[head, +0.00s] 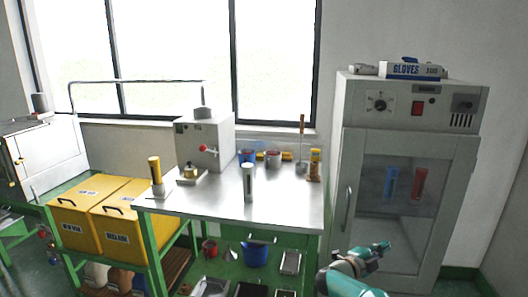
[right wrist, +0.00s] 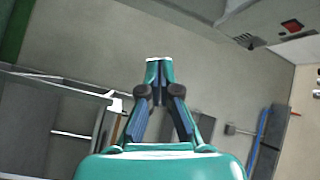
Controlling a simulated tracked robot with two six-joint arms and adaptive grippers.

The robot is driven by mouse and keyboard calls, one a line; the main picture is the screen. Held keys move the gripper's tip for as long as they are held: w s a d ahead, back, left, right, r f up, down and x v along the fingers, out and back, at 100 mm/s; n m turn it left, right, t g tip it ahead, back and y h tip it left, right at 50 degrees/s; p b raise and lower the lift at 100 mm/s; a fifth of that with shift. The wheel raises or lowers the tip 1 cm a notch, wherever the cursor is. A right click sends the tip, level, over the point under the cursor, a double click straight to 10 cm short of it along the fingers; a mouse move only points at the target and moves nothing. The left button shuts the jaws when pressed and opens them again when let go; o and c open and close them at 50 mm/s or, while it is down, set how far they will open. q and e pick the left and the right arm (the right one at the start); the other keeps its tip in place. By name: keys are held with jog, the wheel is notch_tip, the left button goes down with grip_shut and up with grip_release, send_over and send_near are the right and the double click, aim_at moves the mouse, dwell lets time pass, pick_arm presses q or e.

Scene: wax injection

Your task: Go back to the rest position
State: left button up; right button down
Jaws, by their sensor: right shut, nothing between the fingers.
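My right gripper (head: 384,250) is teal and shows at the lower right of the head view, in front of the grey cabinet (head: 408,103). In the right wrist view its fingertips (right wrist: 159,62) meet, and nothing is between them. It touches no object that I can see. My left gripper is not in view in either picture.
A metal-topped green table (head: 215,205) stands left of my right gripper, with a white machine (head: 205,140), cups and tubes on it. Yellow bins (head: 118,222) stand farther left. The cabinet has a glass door with a handle (head: 347,208). A gloves box (head: 411,69) lies on top.

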jog(key=s+a+f+n+y+p, duration=0.2)
jog(key=s+a+f+n+y, duration=0.4)
jog(key=f, duration=0.4)
jog(key=s+a+f+n+y+p, duration=0.1)
jog(key=s+a+f+n+y, duration=0.2)
jog(key=s+f+n+y, duration=0.55)
jog(key=s+a+f+n+g+y, duration=0.1)
jog(key=s+a+f+n+g, duration=0.1)
jog(key=s, duration=0.8)
jog(key=s+a+f+n+g+y, duration=0.2)
jog(key=s+a+n+g, duration=0.1)
jog(key=s+a, duration=0.4)
jog(key=s+a+f+n+g+y, duration=0.2)
jog(key=s+a, duration=0.3)
jog(key=s, duration=0.8)
jog(key=shift+a+f+n+g, duration=0.15)
jog(key=shift+f+n+g, duration=0.15)
jog(key=shift+n+g, duration=0.4)
jog(key=shift+s, duration=0.1)
